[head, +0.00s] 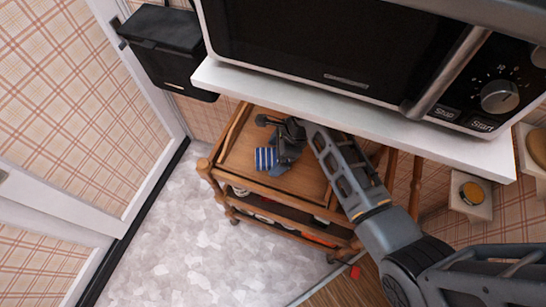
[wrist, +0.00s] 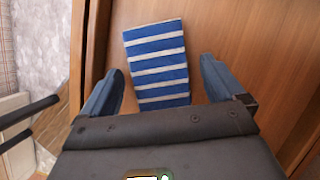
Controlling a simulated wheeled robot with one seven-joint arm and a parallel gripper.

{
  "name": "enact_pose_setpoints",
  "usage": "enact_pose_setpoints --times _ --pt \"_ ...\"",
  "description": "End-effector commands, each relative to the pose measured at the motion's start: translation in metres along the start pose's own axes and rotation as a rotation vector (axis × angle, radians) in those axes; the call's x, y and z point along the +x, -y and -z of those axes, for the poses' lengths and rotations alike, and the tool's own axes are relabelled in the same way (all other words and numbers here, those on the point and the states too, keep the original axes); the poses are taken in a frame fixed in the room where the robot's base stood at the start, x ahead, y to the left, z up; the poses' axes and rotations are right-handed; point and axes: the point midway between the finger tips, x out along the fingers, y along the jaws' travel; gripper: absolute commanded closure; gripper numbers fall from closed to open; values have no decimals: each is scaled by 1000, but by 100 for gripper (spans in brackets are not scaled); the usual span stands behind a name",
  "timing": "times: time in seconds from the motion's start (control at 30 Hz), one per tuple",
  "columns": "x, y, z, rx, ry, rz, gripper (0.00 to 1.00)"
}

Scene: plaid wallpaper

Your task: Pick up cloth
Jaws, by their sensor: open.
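The cloth (head: 265,159) is blue with white stripes and lies on the top tray of a wooden cart (head: 204,170). In the wrist view the cloth (wrist: 157,66) lies flat on the brown wood, between and ahead of my two fingers. My gripper (wrist: 162,80) is open and empty, with one finger on each side of the cloth's near part. In the head view my gripper (head: 280,150) is over the tray beside the cloth and hides part of it. I cannot tell the exact height of the fingers above the wood.
A white shelf (head: 350,112) with a microwave (head: 330,45) overhangs the cart's back. A black box (head: 165,45) hangs on the wall at left. The cart's raised rim surrounds the tray, and lower shelves hold several items. Grey floor (head: 170,240) is clear at left.

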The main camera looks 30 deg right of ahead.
Motion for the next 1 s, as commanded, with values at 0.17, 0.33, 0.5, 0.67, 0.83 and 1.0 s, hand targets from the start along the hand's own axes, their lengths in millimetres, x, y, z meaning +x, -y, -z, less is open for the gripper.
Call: enact_pose_setpoints --times 0.17,0.33,0.5,0.67,0.83,1.0 --pt "6 0 0 0 0 1 4" --pt "6 0 0 -1 0 1 4" --pt "6 0 0 -1 0 1 4" --pt "7 0 1 -1 0 1 4" --pt "9 0 1 -1 1 1 10" --pt "9 0 1 -1 0 1 26"
